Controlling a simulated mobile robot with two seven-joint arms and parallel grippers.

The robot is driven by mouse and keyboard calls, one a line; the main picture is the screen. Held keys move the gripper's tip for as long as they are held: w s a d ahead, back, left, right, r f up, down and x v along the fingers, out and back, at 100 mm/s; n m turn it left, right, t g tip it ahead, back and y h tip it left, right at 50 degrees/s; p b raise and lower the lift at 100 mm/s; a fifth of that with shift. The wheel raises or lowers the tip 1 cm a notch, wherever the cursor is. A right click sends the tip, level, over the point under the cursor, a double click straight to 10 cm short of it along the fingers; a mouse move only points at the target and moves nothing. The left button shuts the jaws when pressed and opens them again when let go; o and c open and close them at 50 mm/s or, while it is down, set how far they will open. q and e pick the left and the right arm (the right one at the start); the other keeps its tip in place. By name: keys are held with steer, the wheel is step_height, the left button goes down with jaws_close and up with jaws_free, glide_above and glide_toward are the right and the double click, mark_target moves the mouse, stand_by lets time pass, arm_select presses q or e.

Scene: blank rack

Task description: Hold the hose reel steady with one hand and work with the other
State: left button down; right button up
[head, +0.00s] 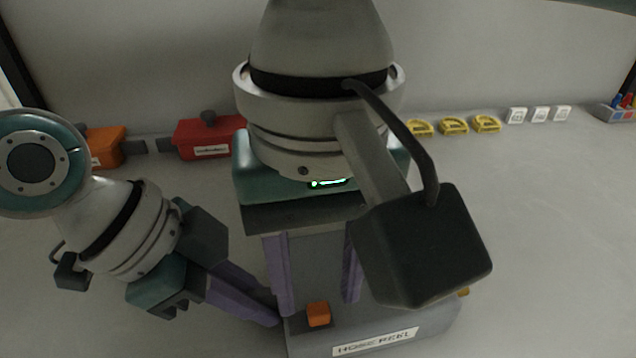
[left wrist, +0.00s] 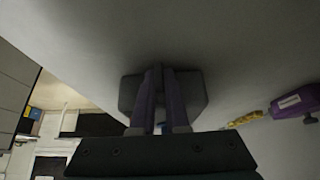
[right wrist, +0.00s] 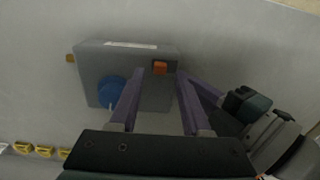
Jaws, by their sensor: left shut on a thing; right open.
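The hose reel is a grey box with a white "HOSE REEL" label (head: 375,341), low in the head view and partly behind my right arm. The right wrist view shows its grey body (right wrist: 125,62), an orange block (right wrist: 160,68), a blue disc (right wrist: 112,91) and a small orange part (right wrist: 70,58) at one edge. My left gripper (head: 277,320) is shut on the reel's left side; in the left wrist view its purple fingers (left wrist: 160,72) meet at the grey body (left wrist: 192,90). My right gripper (head: 318,300) is open and empty above the reel, its fingers (right wrist: 157,82) apart around the orange block's position.
A red box (head: 207,137) and an orange box (head: 104,146) stand along the wall. Several yellow pieces (head: 453,125), white blocks (head: 539,114) and a grey bin (head: 612,113) stand further right. The pale surface right of the reel is clear.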

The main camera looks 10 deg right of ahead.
steer(key=shift+r, duration=2.4)
arm_select(q)
steer(key=c, duration=0.8)
jaws_free()
steer(key=shift+c, duration=0.2)
